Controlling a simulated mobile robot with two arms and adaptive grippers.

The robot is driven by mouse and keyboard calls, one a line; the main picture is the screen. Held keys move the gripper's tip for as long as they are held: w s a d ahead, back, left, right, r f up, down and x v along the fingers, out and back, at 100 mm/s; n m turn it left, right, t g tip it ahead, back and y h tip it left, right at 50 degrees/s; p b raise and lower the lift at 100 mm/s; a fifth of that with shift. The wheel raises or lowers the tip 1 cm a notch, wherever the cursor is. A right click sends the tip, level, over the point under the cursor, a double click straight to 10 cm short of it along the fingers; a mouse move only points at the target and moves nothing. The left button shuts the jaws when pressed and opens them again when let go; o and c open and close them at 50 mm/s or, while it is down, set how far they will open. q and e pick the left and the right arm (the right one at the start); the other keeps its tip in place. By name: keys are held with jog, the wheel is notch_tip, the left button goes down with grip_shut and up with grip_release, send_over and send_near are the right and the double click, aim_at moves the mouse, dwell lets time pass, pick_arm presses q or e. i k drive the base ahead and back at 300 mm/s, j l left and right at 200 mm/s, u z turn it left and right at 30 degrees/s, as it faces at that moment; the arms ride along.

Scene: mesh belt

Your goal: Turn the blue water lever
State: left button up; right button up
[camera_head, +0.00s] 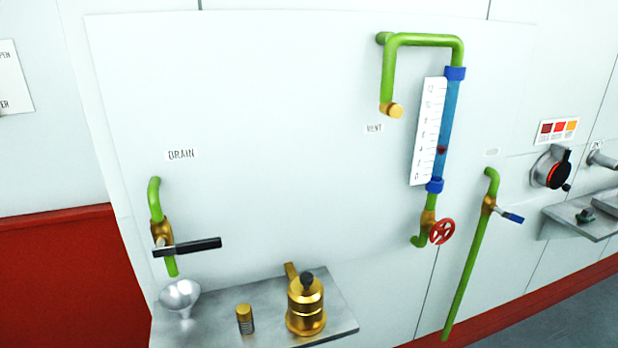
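The blue water lever (511,217) is a short handle with a blue grip on a brass valve (489,205). The valve sits on a long green pipe (466,270) at the right of the white panel. The lever points right and slightly down, across the pipe. Neither of my grippers shows in the head view.
A drain valve with a black lever (188,247) is at left. A red handwheel (441,231) sits below the blue sight glass (449,125). A metal shelf (345,318) holds a brass pot (305,305). A black-and-red knob (553,171) and grey shelf (570,220) are at right.

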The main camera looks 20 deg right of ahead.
aim_at(512, 218)
jog(key=z, duration=1.8)
jog(key=i+l+u, duration=0.25)
jog(key=i+j, duration=0.1)
